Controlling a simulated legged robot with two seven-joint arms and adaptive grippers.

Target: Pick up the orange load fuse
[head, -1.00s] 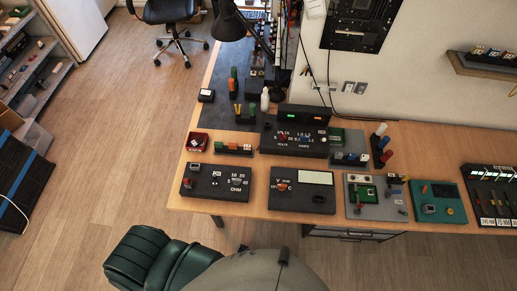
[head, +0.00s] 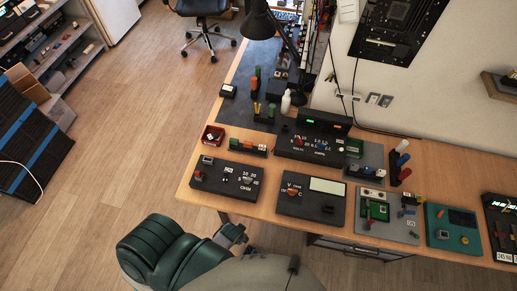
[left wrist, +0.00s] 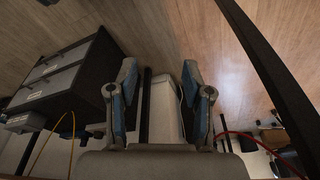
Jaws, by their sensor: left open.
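An orange upright piece (head: 271,110) stands on the dark mat at the back left of the workbench in the head view. A grey piece of my arm shows below the bench's front left corner in the head view, apart from the orange parts. My right gripper is out of view.
Dark meter boxes (head: 228,179) (head: 311,196) line the bench front, with a grey circuit panel (head: 388,216) and a teal box (head: 452,230) further right. A black lamp (head: 257,22) leans over the back. A dark drawer cabinet (left wrist: 70,80) stands left of my left gripper.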

